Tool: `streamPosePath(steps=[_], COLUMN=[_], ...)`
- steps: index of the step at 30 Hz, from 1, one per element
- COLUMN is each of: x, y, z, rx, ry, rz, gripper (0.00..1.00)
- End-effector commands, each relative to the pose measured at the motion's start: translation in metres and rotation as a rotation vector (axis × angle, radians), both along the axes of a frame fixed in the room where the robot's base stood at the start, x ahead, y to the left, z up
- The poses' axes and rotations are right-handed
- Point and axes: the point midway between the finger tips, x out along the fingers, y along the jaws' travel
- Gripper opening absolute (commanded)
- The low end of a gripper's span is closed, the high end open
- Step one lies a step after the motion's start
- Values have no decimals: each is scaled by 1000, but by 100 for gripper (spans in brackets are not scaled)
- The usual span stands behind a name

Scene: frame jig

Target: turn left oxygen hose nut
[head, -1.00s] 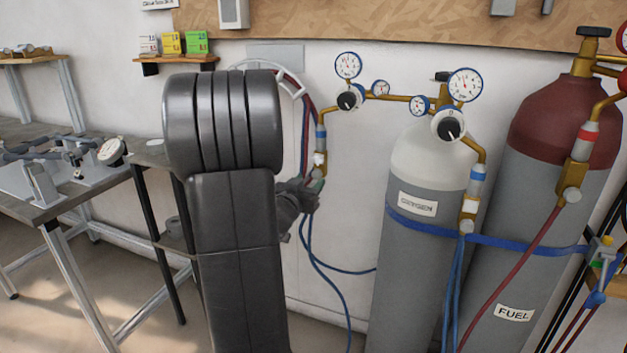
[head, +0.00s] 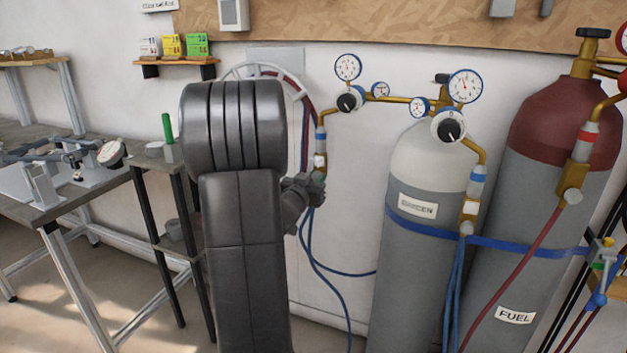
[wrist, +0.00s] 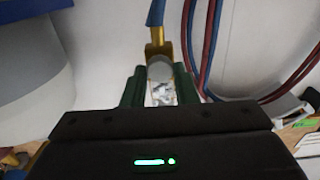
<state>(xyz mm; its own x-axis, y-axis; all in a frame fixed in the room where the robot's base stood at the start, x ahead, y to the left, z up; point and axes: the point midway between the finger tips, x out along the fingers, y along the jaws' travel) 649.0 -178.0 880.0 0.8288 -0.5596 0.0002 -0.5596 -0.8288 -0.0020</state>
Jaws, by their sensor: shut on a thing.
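The left oxygen hose nut (wrist: 160,70) shows in the wrist view as a round grey piece below a brass fitting (wrist: 157,49) with a blue sleeve. My gripper (wrist: 160,91) has one green finger on each side of the nut and is shut on it. In the head view, my gripper (head: 317,187) is at the lower end of the left regulator's brass outlet (head: 322,141). The nut is hidden behind the gripper there. Blue hoses hang below it.
The grey oxygen cylinder (head: 408,270) stands to the right, with the red-topped fuel cylinder (head: 560,125) beyond it. A blue strap (head: 420,224) crosses both. Red and blue hoses loop on the wall beside the gripper. A workbench (head: 60,205) stands at left.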

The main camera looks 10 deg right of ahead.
Motion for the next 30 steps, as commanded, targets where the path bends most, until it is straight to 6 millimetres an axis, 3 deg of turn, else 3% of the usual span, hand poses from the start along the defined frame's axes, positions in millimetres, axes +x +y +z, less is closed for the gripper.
streamPosePath(steps=[8,30], x=[0,-1], y=[0,-1], z=[-2,-3], rx=[64,477], ry=[-42,-321], rz=[0,-1], gripper=[3,3])
